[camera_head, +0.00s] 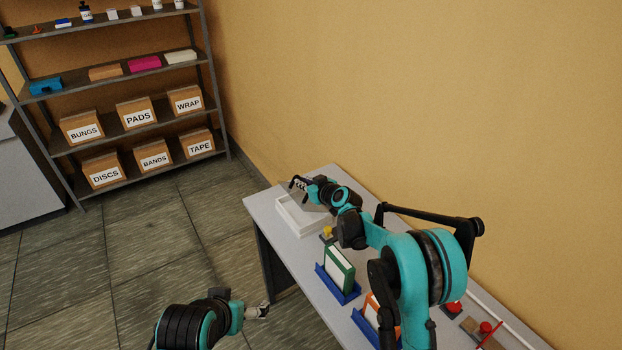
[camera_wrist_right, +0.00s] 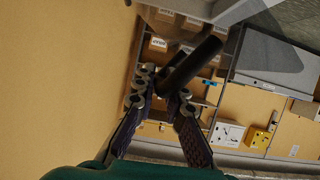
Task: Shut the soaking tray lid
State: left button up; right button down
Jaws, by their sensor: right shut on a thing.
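The white soaking tray (camera_head: 290,222) stands on the far end of the grey table. Its lid (camera_head: 312,203), greyish and seemingly see-through, is tilted up over the tray, partly hidden by my right arm. My right gripper (camera_head: 298,184) is at the raised lid, above the tray's far side. In the right wrist view, my right gripper (camera_wrist_right: 166,92) is shut on a dark round bar (camera_wrist_right: 192,64), which looks like the lid's handle. My left gripper (camera_head: 262,311) is low beside the table's left edge, away from the tray; its jaws are too small to read.
On the table (camera_head: 262,207), a yellow-knobbed item (camera_head: 327,234), a blue rack with a green-framed piece (camera_head: 340,268) and an orange-framed piece (camera_head: 372,308) stand nearer me. Red-knobbed items (camera_head: 486,328) lie at right. The wall closes the right side; floor is free at left.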

aim_at(292, 188)
jog(key=s+a+f+n+b, duration=0.1)
jog(key=a+f+n+t+h, duration=0.1)
jog(key=shift+s+a+f+b, duration=0.2)
jog(key=shift+s+f+b, duration=0.15)
jog(key=shift+s, duration=0.05)
jog(key=shift+s+a+f+b, duration=0.25)
jog(key=shift+a+f+b, duration=0.1)
jog(key=shift+f, duration=0.25)
jog(key=shift+s+a+f+b, duration=0.25)
jog(key=shift+f+b, duration=0.1)
jog(key=shift+f, duration=0.35)
jog(key=c, duration=1.6)
grip_release()
jog(key=v, duration=1.2)
jog(key=shift+a, duration=0.1)
